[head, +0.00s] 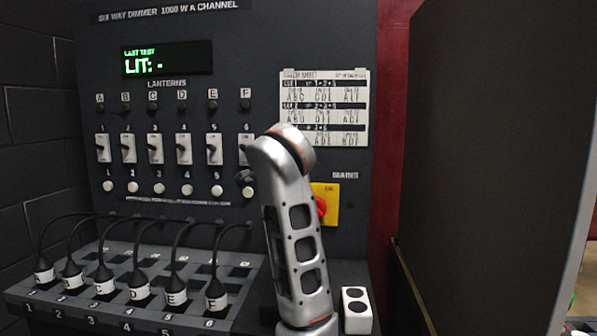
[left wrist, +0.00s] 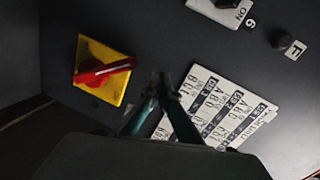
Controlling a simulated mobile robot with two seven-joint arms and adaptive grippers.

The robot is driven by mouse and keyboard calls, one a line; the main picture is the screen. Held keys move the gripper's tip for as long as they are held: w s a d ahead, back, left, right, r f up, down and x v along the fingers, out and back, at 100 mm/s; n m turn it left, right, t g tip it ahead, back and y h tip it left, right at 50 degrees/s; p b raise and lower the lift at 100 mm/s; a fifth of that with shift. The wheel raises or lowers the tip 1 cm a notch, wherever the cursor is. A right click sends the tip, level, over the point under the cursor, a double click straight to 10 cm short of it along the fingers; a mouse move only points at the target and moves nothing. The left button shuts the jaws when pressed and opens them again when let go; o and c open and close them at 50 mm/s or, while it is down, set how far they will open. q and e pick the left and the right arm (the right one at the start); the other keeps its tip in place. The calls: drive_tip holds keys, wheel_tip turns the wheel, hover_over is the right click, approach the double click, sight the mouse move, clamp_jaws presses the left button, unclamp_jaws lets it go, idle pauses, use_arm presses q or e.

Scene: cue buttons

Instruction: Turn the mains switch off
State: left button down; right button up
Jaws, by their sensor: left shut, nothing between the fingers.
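The mains switch is a yellow plate (head: 331,216) with a red rotary handle (head: 321,207), at the lower right of the dimmer panel in the head view. My silver arm link covers its left part there. In the left wrist view the whole yellow plate (left wrist: 118,91) and red handle (left wrist: 104,71) show, with the handle lying slantwise across the plate. My left gripper (left wrist: 161,80) is shut and empty. Its fingertips appear to the right of the handle, apart from it in the picture; their distance from the panel is unclear. My right gripper is not in view.
A white cue sheet (head: 324,108) hangs above the switch. Lantern switches (head: 153,148) and a lit display (head: 167,58) fill the panel's left. Plugs with black cables (head: 105,279) stand on the shelf below. A white two-hole block (head: 357,311) sits at lower right. A dark board (head: 485,160) rises at right.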

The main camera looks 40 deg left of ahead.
use_arm(q)
drive_tip(key=d+r+n+g+y+p, duration=0.3)
drive_tip(key=d+n+g+p, duration=0.2)
drive_tip(key=d+n+g, duration=0.55)
drive_tip(key=a+f+b, duration=0.1)
drive_tip(key=a+f, duration=0.1)
drive_tip(key=w+a+f+t+b, duration=0.1)
drive_tip(key=a+f, duration=0.1)
drive_tip(key=a+f+t+b, duration=0.1)
drive_tip(key=a+f, duration=0.1)
drive_tip(key=shift+w+a+f, duration=0.3)
drive_tip(key=shift+w, duration=0.1)
drive_tip(key=shift+s+a+f, duration=0.2)
drive_tip(key=shift+a+f, duration=0.1)
drive_tip(key=shift+f, duration=0.05)
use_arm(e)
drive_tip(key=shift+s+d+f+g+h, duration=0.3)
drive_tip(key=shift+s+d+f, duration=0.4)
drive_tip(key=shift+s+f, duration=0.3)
use_arm(q)
drive_tip(key=shift+a, duration=0.1)
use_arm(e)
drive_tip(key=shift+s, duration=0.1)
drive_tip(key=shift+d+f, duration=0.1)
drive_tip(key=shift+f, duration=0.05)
